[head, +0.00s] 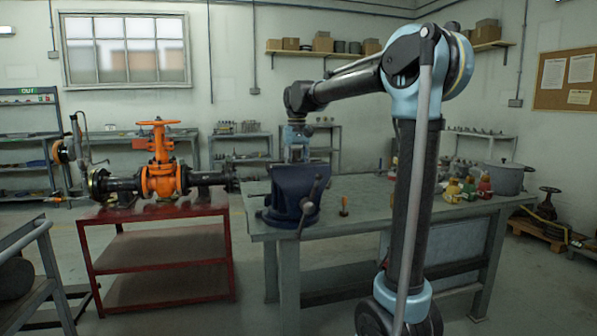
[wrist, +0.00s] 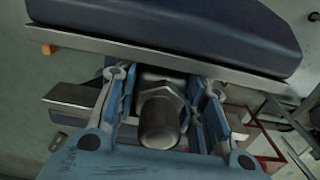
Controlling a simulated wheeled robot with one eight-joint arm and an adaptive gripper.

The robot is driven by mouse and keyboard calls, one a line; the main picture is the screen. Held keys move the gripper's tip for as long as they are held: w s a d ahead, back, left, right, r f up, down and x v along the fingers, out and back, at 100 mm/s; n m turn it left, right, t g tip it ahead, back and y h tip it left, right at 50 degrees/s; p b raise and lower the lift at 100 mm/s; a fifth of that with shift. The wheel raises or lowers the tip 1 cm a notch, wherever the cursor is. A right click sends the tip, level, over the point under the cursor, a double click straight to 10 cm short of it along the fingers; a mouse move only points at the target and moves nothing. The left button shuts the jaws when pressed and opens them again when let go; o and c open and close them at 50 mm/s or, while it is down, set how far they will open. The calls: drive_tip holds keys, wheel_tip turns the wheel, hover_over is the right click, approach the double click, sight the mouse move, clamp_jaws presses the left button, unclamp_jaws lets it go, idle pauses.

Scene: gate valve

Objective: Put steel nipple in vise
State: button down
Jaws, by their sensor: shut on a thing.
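The steel nipple (wrist: 159,118) is a grey metal cylinder with a hex-shaped section, seen end-on in the wrist view. My gripper (wrist: 165,85) is shut on it, with a finger on each side. The blue vise (head: 293,190) stands on the near left corner of the workbench in the head view. In the wrist view, the vise's blue body and steel jaw edge (wrist: 170,52) lie just beyond my fingertips. I cannot tell whether the nipple touches the vise. In the head view my gripper (head: 297,156) is just above and behind the vise, and the nipple is hidden.
The workbench (head: 365,200) has free room right of the vise. A small orange-handled tool (head: 344,206) lies near the vise. Coloured valves (head: 468,188) and a grey pot (head: 505,178) stand at the bench's right end. An orange gate valve (head: 160,180) sits on a red cart (head: 160,270) at left.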

drive_tip(key=c, duration=1.1)
unclamp_jaws()
drive_tip(key=shift+o, duration=0.2)
wheel_tip(320, 180, up, 12)
drive_tip(key=shift+r, duration=0.1)
